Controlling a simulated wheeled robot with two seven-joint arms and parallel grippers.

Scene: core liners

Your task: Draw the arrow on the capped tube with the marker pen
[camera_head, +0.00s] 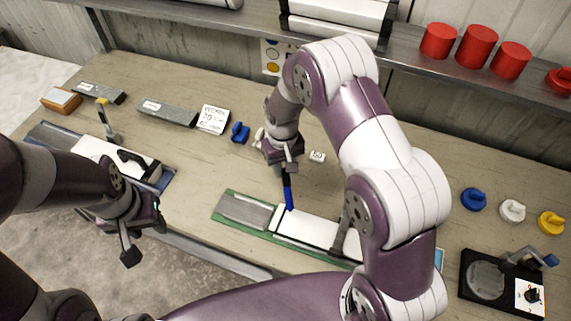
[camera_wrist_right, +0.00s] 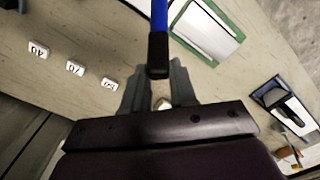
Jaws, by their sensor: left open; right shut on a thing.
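My right gripper (camera_head: 284,160) is shut on a blue marker pen (camera_head: 288,193), which points down. The pen also shows in the right wrist view (camera_wrist_right: 158,45), with its black end between the fingers (camera_wrist_right: 160,88). Its lower end appears at the left part of a long white tube (camera_head: 310,231) lying in a green-edged tray (camera_head: 228,222). I cannot tell whether the pen touches the tube. No arrow or cap on the tube can be made out; my right arm hides its right part. My left gripper (camera_head: 143,235) is open and empty, left of the tray.
A blue-edged tray (camera_head: 42,133) with a black-handled tool (camera_head: 140,163) lies left. Blue (camera_head: 473,199), white (camera_head: 512,210) and yellow (camera_head: 551,222) caps lie right, near a black stand (camera_head: 470,290). Small numbered blocks (camera_wrist_right: 75,68) and a written card (camera_head: 213,119) lie behind.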

